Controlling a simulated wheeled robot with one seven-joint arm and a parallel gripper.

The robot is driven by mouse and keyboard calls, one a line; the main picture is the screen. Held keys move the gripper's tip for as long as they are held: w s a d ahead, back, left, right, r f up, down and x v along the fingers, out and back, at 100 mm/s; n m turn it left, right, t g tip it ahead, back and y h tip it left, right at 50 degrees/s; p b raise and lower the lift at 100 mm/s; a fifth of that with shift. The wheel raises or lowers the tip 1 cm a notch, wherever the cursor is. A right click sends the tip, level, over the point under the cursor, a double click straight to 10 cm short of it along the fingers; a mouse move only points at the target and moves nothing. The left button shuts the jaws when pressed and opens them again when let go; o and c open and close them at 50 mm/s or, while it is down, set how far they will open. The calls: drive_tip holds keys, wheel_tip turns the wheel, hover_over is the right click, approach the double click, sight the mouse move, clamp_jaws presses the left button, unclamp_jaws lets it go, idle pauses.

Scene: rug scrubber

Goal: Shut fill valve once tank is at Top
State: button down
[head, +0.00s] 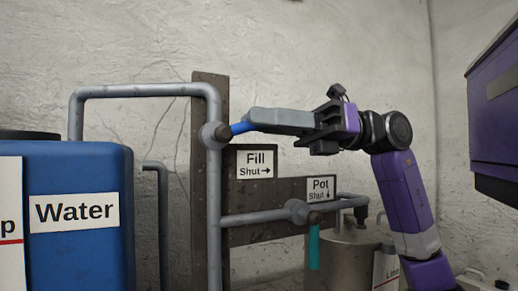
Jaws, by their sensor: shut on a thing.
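The fill valve's blue handle (241,127) points right from its grey valve body (214,135) on the upright pipe. My gripper (285,120) reaches in from the right and is shut on the handle's outer part, which its fingers hide. The "Fill Shut→" sign (255,162) is just below the handle, its arrow pointing right. The blue tank (80,230) labelled "Water" is at the lower left. Part of a white board (10,225) with a red line and a letter "p" shows at the left edge. The water level cannot be seen.
A second valve with a hanging teal handle (313,247) sits below the "Pot Shut↓" sign (320,189). A metal pot (345,255) stands behind it at the lower right. A purple cabinet (495,120) juts in at the right edge. Grey pipes run along a dark backboard (270,190).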

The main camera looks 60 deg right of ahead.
drive_tip(key=shift+s+d+f+t+y+b, duration=0.15)
drive_tip(key=shift+f+t+y+b, duration=1.1)
drive_tip(key=shift+b, duration=1.25)
drive_tip(key=shift+r+y, duration=0.15)
drive_tip(key=shift+y, duration=0.1)
drive_tip(key=c, duration=1.4)
unclamp_jaws()
drive_tip(key=v, duration=0.7)
drive_tip(key=shift+s+d+f, duration=0.2)
drive_tip(key=shift+d+f, duration=0.05)
drive_tip(key=shift+d, duration=0.05)
